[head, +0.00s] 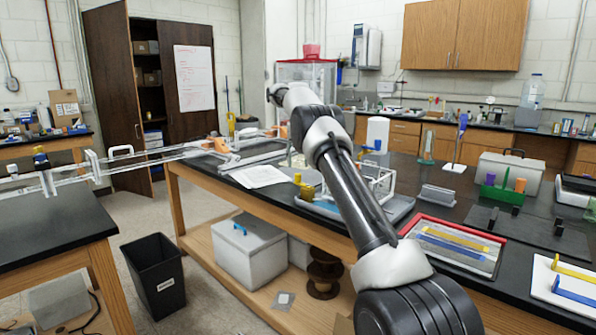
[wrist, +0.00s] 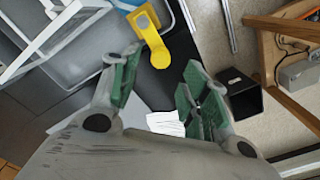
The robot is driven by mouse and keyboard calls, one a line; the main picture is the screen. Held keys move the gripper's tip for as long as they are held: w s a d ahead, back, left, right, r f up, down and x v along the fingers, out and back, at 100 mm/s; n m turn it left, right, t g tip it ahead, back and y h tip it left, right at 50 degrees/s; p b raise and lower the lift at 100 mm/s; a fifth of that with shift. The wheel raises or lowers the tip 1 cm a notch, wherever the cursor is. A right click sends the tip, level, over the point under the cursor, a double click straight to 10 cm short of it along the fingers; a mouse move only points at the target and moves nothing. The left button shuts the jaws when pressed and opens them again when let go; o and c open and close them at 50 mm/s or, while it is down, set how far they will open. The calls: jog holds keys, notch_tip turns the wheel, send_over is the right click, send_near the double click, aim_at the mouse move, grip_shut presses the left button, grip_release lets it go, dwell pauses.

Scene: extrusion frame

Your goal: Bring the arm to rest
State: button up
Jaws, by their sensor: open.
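My arm runs up the middle of the head view, from the front right to a bent elbow, then back left over the table (head: 178,188). My gripper itself cannot be made out in the head view. In the wrist view my gripper (wrist: 160,78) has its two green-padded fingers spread, with nothing held between them. A yellow bracket (wrist: 150,35) shows beyond the fingertips, near the left one; I cannot tell whether they touch.
A grey tray (wrist: 85,62) and white frame bars (wrist: 50,35) lie close by in the wrist view. Extrusion rails (head: 165,158) span the gap between the benches. A black bin (head: 153,275) stands on the floor. A red-rimmed tray (head: 455,247) lies right of my arm.

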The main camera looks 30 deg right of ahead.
jog(key=shift+r, duration=0.65)
jog(key=s+a+r+n+t, duration=0.1)
jog(key=s+a+r, duration=0.3)
jog(key=s+r, duration=0.5)
jog(key=s+a+r+n+t, duration=0.1)
jog(key=s+a+r, duration=0.4)
jog(key=s+r, duration=0.5)
jog(key=s+a+f+n+t, duration=0.1)
jog(key=s+a+f, duration=0.1)
jog(key=s, duration=0.8)
jog(key=s+a+f+n, duration=0.1)
jog(key=s+f, duration=0.2)
jog(key=s, duration=0.7)
jog(key=s+a+f+n+t, duration=0.1)
jog(key=s+f, duration=0.9)
jog(key=s, duration=0.3)
jog(key=shift+s+a, duration=0.25)
jog(key=shift+s, duration=0.05)
